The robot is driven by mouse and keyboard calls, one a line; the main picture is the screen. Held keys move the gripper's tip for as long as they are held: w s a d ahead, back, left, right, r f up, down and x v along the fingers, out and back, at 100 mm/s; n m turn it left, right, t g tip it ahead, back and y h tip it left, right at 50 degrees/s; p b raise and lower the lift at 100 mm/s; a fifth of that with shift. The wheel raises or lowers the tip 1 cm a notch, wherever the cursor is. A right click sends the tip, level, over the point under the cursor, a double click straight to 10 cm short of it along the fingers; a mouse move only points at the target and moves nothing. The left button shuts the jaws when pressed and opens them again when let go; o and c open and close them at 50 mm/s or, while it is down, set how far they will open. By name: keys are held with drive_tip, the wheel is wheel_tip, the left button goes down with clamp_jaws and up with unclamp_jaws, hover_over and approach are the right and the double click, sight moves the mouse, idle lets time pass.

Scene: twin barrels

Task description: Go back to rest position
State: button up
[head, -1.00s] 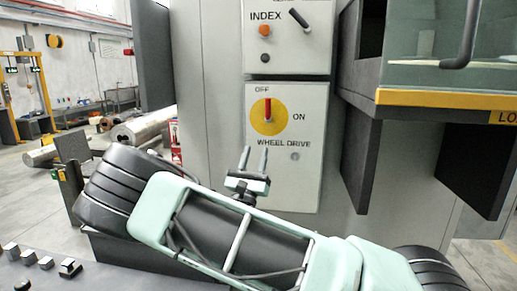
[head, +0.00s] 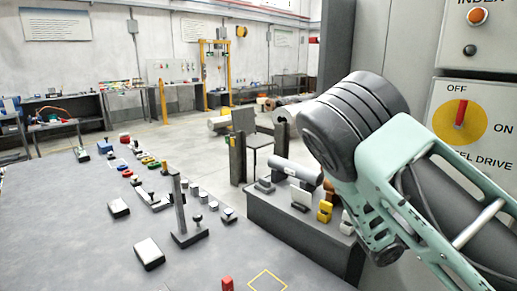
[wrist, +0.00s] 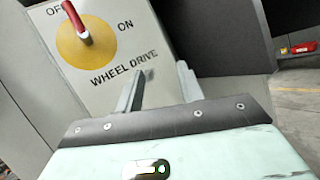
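My gripper (wrist: 160,70) shows in the wrist view with its two fingers apart and nothing between them. It points toward the grey WHEEL DRIVE panel (wrist: 110,50), apart from it as far as I can tell. The panel's yellow dial (wrist: 82,40) carries a red handle (wrist: 74,20). In the head view the red handle (head: 461,112) stands upright, toward OFF, on the yellow dial (head: 446,122). My green and black arm fills the right side of the head view and covers part of the panel. My gripper is out of that view.
A large dark table (head: 90,240) with several small blocks and posts fills the lower left. A lower dark bench (head: 285,228) with a grey cylinder (head: 292,173) stands beside my arm. Open floor (head: 185,150) lies behind, with workbenches along the far wall.

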drive_tip(key=s+a+f+m+g+y, duration=0.55)
drive_tip(key=s+a+f+y, duration=0.4)
drive_tip(key=s+y, duration=0.2)
drive_tip(key=s+a+r+m+t+y, duration=0.1)
drive_tip(key=s+a+y, duration=0.2)
drive_tip(key=a, duration=0.5)
drive_tip(key=s+a+r+m+t+y, duration=0.1)
drive_tip(key=s+a+y, duration=0.3)
drive_tip(key=a, duration=0.4)
drive_tip(key=s+a+r+m+t+y, duration=0.1)
drive_tip(key=s+a+r+y, duration=0.2)
drive_tip(key=a, duration=0.5)
drive_tip(key=shift+s+r+y, duration=0.25)
drive_tip(key=shift+s+y, duration=0.35)
drive_tip(key=shift+y, duration=0.05)
